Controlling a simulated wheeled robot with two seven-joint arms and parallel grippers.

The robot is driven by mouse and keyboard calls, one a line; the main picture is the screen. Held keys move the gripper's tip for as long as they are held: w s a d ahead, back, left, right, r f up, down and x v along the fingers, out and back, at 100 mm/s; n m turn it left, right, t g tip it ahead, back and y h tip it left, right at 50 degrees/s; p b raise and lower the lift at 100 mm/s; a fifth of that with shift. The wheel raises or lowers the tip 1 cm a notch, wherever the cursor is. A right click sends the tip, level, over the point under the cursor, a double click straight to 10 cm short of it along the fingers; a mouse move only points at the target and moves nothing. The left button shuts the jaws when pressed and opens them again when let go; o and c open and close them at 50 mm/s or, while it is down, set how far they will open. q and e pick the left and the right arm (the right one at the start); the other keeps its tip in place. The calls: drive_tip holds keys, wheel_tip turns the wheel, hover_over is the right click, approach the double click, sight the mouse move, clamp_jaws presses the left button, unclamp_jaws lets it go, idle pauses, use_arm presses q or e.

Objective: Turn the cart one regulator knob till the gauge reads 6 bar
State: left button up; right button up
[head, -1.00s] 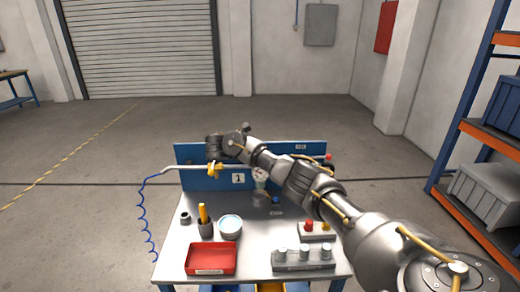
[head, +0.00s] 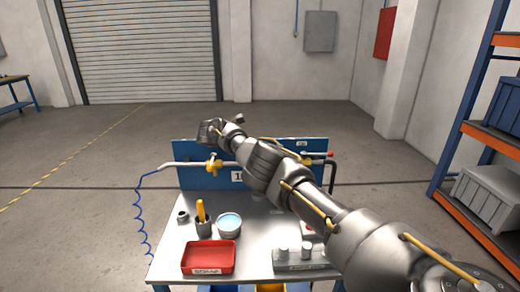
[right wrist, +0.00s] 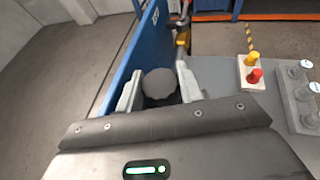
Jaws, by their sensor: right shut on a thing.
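In the right wrist view, a dark round grey knob (right wrist: 160,84) sits between the two pale fingers of my right gripper (right wrist: 160,92), close beside the blue panel. The gripper is shut on this knob. In the head view my right arm crosses in front of the panel and hides the fingers, the knob and the gauge. The gauge face shows in neither current view, so its reading cannot be told. The cart's blue panel (head: 192,178) carries a "1" label. My left gripper is out of view.
A button box (right wrist: 252,70) stands to the right. A pipe with a yellow valve (head: 213,166) crosses the panel.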

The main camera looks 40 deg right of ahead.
idle(0.4)
drive_tip(key=o, duration=0.7)
drive_tip(key=shift+d, duration=0.1)
